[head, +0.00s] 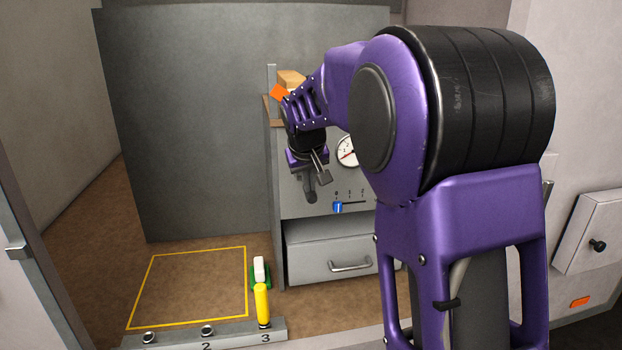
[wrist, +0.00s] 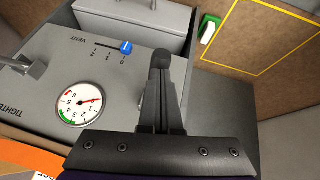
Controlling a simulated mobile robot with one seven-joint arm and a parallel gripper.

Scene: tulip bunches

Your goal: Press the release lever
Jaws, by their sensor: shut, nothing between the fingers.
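My gripper (head: 310,194) is shut and empty, pointing down in front of the grey cabinet's panel. Its dark fingertips (wrist: 160,62) show together in the wrist view, over the panel near the vent slider. A metal lever with a block-shaped end (head: 322,168) is close beside the gripper in the head view; it also shows at the left edge of the wrist view (wrist: 30,66). A white rocker on a green base (head: 260,270) is low beside the cabinet, apart from my gripper, and also shows in the wrist view (wrist: 208,30). No readable label names the release lever.
The cabinet panel carries a round gauge (wrist: 78,103) and a blue vent slider (wrist: 126,47) near 0. A drawer (head: 330,255) below is closed. A yellow handle (head: 262,303) stands at position 3 on a front rail. The yellow-outlined square (head: 190,285) is empty.

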